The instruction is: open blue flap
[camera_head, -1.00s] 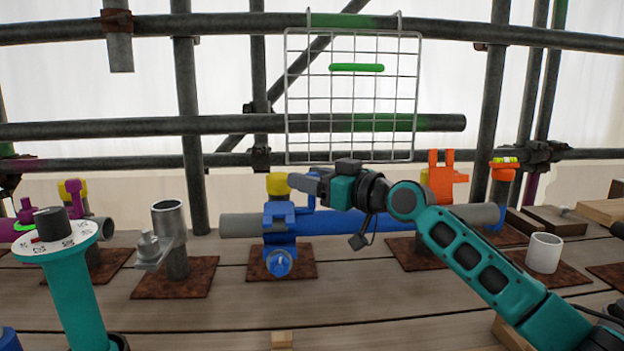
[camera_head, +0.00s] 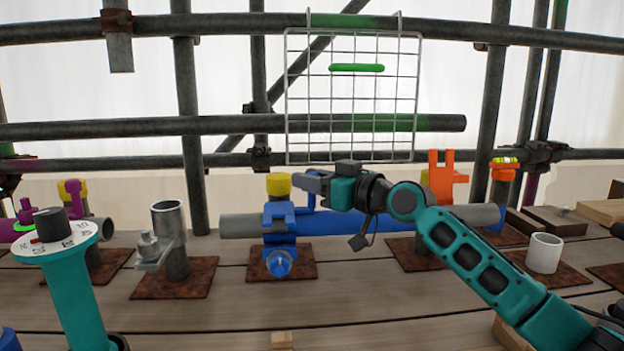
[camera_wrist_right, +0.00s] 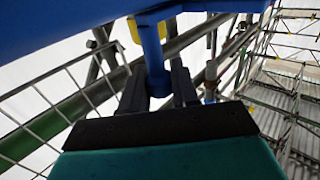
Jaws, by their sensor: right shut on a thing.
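A blue clamp (camera_head: 281,226) with a blue bolt end at its front stands on a rust-brown plate, at the left part of a horizontal tube. A thin blue upright piece (camera_head: 311,200), seemingly part of the clamp's flap, rises at its right side. My right gripper (camera_head: 304,182) is at the top of this piece, its arm coming in from the right. In the right wrist view, the gripper (camera_wrist_right: 158,88) has a blue rod (camera_wrist_right: 152,50) between its dark fingers, and a wide blue surface crosses the top. My left gripper is not in view.
A yellow cap (camera_head: 278,184) sits just behind the clamp. A grey upright pipe (camera_head: 170,225) stands to the left, and an orange clamp (camera_head: 441,180) and white cup (camera_head: 544,253) to the right. A wire grid (camera_head: 352,95) hangs behind. The front planks are mostly clear.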

